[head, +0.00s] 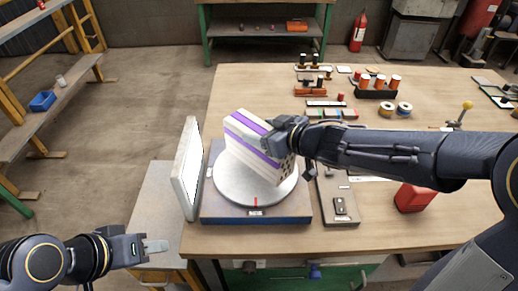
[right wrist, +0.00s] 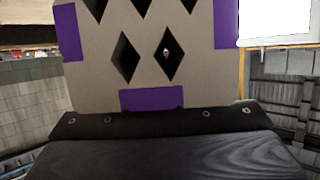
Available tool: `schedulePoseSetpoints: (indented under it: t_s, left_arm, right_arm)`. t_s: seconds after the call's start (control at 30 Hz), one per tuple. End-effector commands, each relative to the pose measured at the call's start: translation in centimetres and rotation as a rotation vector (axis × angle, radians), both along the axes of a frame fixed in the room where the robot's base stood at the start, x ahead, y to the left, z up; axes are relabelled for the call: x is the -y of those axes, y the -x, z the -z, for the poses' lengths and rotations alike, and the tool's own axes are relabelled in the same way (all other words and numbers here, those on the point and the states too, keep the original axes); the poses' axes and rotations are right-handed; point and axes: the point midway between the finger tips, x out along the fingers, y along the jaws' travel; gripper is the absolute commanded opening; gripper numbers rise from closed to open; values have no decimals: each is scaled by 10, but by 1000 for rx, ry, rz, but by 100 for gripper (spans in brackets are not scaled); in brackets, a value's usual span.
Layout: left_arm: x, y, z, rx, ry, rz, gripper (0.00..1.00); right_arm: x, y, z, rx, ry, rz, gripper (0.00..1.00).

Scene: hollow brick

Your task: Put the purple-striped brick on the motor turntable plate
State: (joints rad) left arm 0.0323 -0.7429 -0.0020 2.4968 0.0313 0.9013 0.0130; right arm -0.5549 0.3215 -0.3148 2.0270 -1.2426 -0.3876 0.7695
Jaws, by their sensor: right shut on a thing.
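The purple-striped brick (head: 247,143) is cream with purple bands and diamond-shaped holes in one end. My right gripper (head: 286,138) is shut on it from the right. The brick is tilted and over the round white motor turntable plate (head: 228,186) in the head view; I cannot tell if it touches the plate. In the right wrist view the brick's holed face (right wrist: 148,60) fills the upper middle, close against the gripper. My left gripper (head: 150,247) is at the lower left, away from the brick. Its fingers look close together, but their gap is unclear.
The plate sits on a dark blue base (head: 225,214) at the table's left front. A white upright panel (head: 187,168) stands just left of it. A grey control box (head: 341,207) and a red block (head: 413,197) lie to the right. Cylinders and tape rolls (head: 386,110) stand farther back.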

Motion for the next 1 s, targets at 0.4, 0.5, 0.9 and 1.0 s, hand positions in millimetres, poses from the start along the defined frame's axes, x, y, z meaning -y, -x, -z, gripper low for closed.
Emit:
schedulePoseSetpoints:
  t_s: [0.4, 0.5, 0.9, 1.0]
  left_arm:
    - [0, 0, 23, 0, 0, 0, 36]
    - [0, 0, 26, 0, 0, 0, 36]
    - [0, 0, 26, 0, 0, 0, 36]
    - [0, 0, 26, 0, 0, 0, 36]
  right_arm:
    - [-11, -13, 37, 2, -3, -2, 0]
    - [-11, -13, 45, 5, -3, -2, 0]
    - [-10, -13, 49, 0, 0, 1, 80]
    - [-10, -13, 49, 0, 0, 1, 85]
